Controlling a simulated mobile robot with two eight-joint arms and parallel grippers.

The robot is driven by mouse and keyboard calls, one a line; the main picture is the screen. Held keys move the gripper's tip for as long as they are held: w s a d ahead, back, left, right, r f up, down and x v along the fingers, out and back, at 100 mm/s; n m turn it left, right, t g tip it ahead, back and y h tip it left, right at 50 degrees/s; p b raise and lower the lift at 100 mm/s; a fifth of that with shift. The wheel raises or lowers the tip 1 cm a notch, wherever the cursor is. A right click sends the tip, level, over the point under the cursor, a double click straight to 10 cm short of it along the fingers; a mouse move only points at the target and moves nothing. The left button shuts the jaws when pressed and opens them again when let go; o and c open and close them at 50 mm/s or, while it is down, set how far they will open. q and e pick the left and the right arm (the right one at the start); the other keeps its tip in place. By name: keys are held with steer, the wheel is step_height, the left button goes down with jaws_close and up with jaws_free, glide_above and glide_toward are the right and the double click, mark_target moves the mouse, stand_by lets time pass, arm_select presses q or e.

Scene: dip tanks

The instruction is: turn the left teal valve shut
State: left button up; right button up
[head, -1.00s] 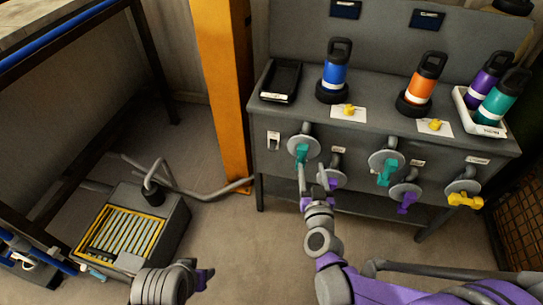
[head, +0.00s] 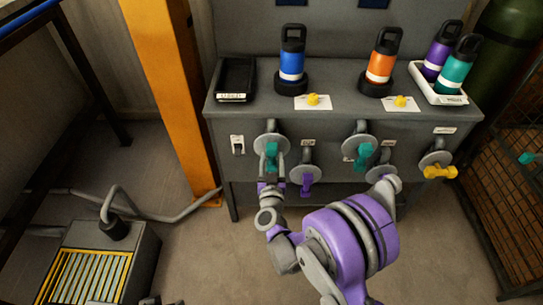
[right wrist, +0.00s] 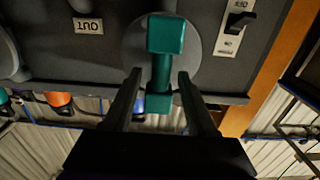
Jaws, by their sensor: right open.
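The left teal valve (head: 272,151) is on the front of the grey bench, its teal handle below a round grey flange. My right gripper (head: 271,178) is open just in front of and below it. In the right wrist view, which is upside down, the teal handle (right wrist: 164,68) lies between the two spread fingers (right wrist: 160,80). A gap shows on each side, with no clear contact. A second teal valve (head: 363,152) is further right. My left gripper is not in view; only a dark sliver of my left arm may show at the bottom edge.
A purple valve (head: 306,178) sits close right of the left teal valve, and a yellow valve (head: 438,171) is far right. A wall switch (head: 238,146) is to the left. Bottles stand on the bench top (head: 345,122). A drain box (head: 130,250) is on the floor at left.

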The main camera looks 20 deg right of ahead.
steer(key=shift+x, duration=0.9)
jaws_close()
